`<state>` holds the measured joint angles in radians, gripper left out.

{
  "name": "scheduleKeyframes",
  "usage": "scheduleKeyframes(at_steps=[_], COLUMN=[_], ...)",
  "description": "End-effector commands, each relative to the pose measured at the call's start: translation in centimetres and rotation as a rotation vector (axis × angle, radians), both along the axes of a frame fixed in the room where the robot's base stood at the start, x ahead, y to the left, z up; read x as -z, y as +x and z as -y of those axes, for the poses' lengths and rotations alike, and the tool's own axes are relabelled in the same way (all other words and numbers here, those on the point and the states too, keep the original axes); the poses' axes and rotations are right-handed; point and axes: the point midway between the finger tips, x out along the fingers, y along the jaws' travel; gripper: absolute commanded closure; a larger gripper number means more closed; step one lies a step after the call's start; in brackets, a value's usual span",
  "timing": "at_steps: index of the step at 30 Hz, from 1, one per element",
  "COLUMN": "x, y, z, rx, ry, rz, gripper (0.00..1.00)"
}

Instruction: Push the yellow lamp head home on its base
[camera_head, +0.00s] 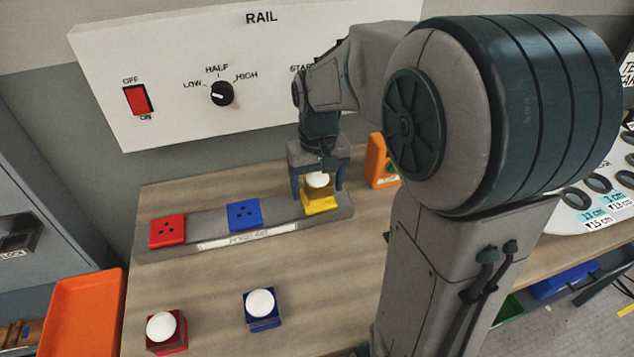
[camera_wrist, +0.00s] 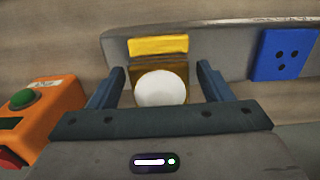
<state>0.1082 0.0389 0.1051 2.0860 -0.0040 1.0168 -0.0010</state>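The yellow lamp head (camera_wrist: 158,65), a box with a white dome, shows between my fingers in the wrist view; it also shows in the head view (camera_head: 318,182). The yellow base (camera_wrist: 158,45) shows as a bright strip beside it, at the right part of the grey rail strip. The head stands on or just over the base; I cannot tell whether it is fully seated. My gripper (camera_head: 318,190) points down around the head. In the wrist view its fingers (camera_wrist: 160,78) stand apart, with a visible gap on each side of the head.
The grey strip (camera_head: 190,240) also bears a red base (camera_head: 167,231) and a blue base (camera_head: 244,215). Red (camera_head: 166,332) and blue (camera_head: 262,308) lamp heads stand on the table in front. An orange button box (camera_head: 379,160) stands close right of my gripper. The wall panel (camera_head: 170,60) rises behind.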

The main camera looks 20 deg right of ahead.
Motion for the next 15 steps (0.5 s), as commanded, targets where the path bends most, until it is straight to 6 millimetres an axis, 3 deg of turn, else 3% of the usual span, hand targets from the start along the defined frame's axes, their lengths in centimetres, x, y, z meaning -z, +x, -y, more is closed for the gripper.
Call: scheduleKeyframes(at_steps=[8, 15], x=[-0.4, -4.3], y=[0.0, 0.1], z=[0.0, 0.0], rx=[0.0, 0.0], ry=[0.0, 0.0], rz=[0.001, 0.006], gripper=[0.27, 0.27])
